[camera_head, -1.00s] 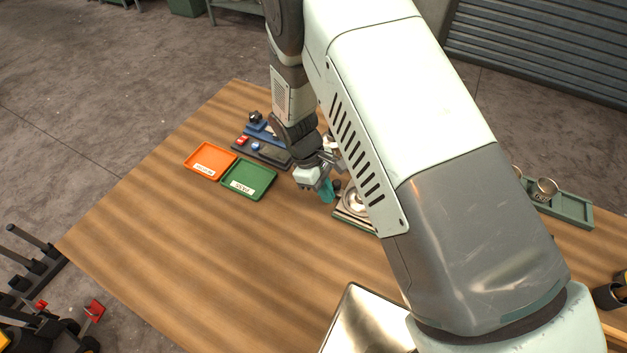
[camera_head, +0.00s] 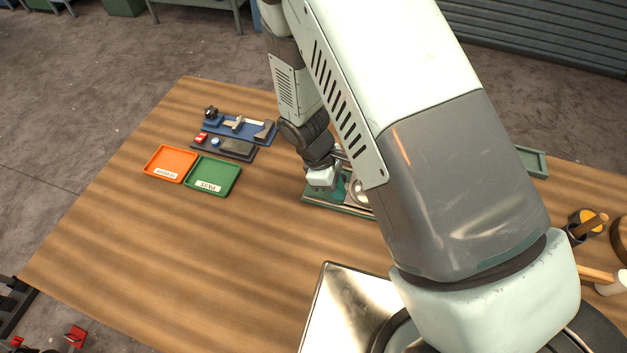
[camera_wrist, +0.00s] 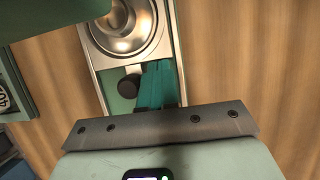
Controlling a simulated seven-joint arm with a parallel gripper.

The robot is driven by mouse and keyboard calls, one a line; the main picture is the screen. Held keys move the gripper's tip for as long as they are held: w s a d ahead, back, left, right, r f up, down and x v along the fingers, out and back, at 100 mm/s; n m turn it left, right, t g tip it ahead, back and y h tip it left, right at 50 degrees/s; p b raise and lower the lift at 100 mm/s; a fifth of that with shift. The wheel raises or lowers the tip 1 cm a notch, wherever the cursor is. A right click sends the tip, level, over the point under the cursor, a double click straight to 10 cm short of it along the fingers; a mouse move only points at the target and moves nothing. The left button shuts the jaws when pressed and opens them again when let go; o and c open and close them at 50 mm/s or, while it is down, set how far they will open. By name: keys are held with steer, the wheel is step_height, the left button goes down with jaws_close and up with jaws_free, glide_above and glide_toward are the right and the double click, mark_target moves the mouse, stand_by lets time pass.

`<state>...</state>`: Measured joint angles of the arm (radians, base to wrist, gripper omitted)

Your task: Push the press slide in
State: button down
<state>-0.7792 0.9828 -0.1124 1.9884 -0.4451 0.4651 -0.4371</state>
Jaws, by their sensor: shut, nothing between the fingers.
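The press fixture shows as a green base with pale metal rails (camera_wrist: 96,72) in the wrist view; its base also shows in the head view (camera_head: 312,199), partly hidden by my arm. A round metal dish (camera_wrist: 122,30) sits between the rails. A black round knob (camera_wrist: 130,86) stands nearer the camera, on the green base. I cannot tell for sure which part is the press slide. My gripper (camera_head: 338,190) is shut and empty. Its teal fingers (camera_wrist: 158,84) are over the fixture, just right of the knob in the wrist view. Whether they touch anything is unclear.
An orange tray (camera_head: 151,163) and a green tray (camera_head: 190,183) lie left of the fixture. Blue and dark tool plates (camera_head: 224,150) lie behind them. A metal-topped box (camera_head: 325,310) stands in front. A dark green block (camera_wrist: 30,16) fills the wrist view's upper left.

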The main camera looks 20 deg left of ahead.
steer(key=shift+d, duration=0.55)
steer(key=shift+a, duration=0.35)
steer(key=a, duration=0.3)
steer(key=shift+a, duration=0.15)
steer(key=v, duration=1)
steer(key=shift+a, duration=0.3)
steer(key=shift+r, duration=0.1)
